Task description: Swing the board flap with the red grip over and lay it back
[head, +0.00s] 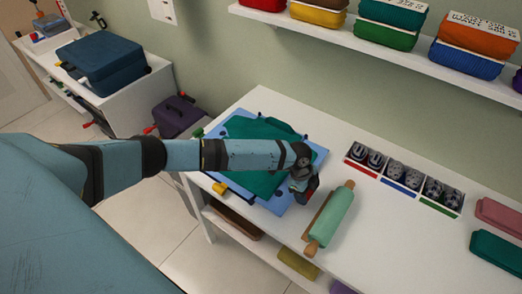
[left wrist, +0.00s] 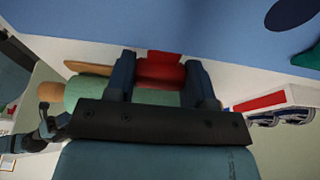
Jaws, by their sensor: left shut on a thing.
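The light blue folding board (head: 312,165) lies on the white table with a dark teal garment (head: 262,128) on it. My left arm crosses over the board and garment and hides part of both. My left gripper (head: 306,192) is at the board's right front edge. In the left wrist view its two fingers (left wrist: 160,85) are shut on the red grip (left wrist: 158,68), with the blue board (left wrist: 268,22) at the upper right. I cannot tell how far the flap is tilted.
A green rolling pin (head: 332,220) with wooden handles lies just right of my left gripper. The table front right of the rolling pin is clear.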

